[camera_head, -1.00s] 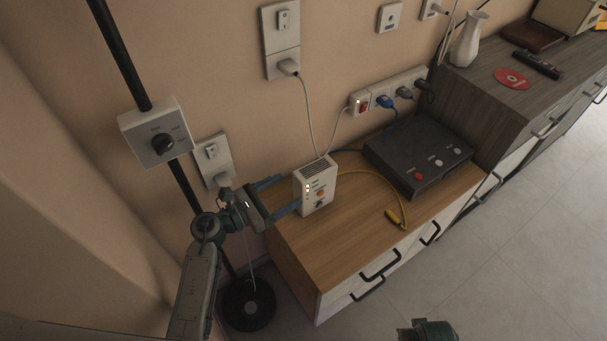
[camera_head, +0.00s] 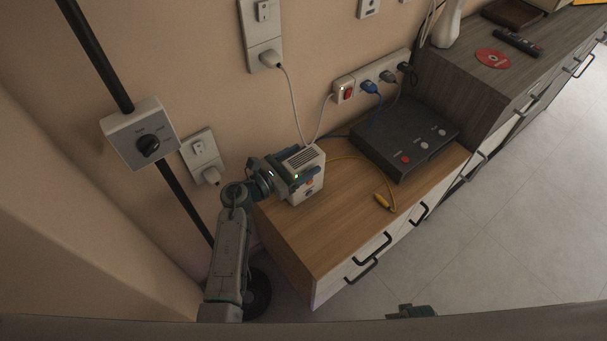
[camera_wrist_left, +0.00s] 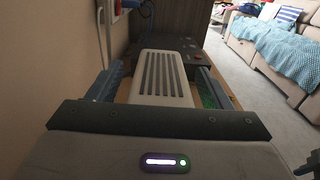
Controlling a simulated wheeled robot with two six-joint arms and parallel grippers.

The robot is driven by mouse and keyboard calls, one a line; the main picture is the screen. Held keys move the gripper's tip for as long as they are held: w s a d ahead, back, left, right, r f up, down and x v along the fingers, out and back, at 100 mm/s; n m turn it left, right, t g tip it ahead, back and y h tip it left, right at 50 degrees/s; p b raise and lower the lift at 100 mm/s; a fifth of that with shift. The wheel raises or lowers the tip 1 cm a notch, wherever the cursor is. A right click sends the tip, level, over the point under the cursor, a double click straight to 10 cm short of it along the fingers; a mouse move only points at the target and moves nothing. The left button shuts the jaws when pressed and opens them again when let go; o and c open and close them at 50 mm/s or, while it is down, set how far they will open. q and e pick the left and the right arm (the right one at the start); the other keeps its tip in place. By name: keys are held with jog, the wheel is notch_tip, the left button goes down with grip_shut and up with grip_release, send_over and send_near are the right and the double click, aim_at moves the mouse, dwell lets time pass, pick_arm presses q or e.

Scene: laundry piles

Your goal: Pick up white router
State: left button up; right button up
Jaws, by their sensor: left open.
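The white router (camera_head: 306,187) stands upright on the left end of the wooden cabinet top, with its slotted vent facing up and small lights on its front. In the left wrist view the router (camera_wrist_left: 163,75) sits between my two fingers. My left gripper (camera_head: 297,171) is open around the router, one finger on each side. In the left wrist view my left gripper (camera_wrist_left: 158,82) shows gaps between the fingers and the router. A small part of my right arm shows at the bottom edge of the head view; its gripper cannot be made out.
A dark box (camera_head: 405,140) with buttons stands right of the router. A yellow cable (camera_head: 383,200) lies in front of it. A power strip (camera_head: 372,76) with plugs is on the wall behind. A white cable (camera_head: 296,110) hangs behind the router.

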pick_arm(q)
jog(key=shift+w+d, duration=0.15)
jog(key=shift+d, duration=0.1)
grip_shut()
jog(key=shift+r, duration=0.15)
jog(key=shift+r, duration=0.1)
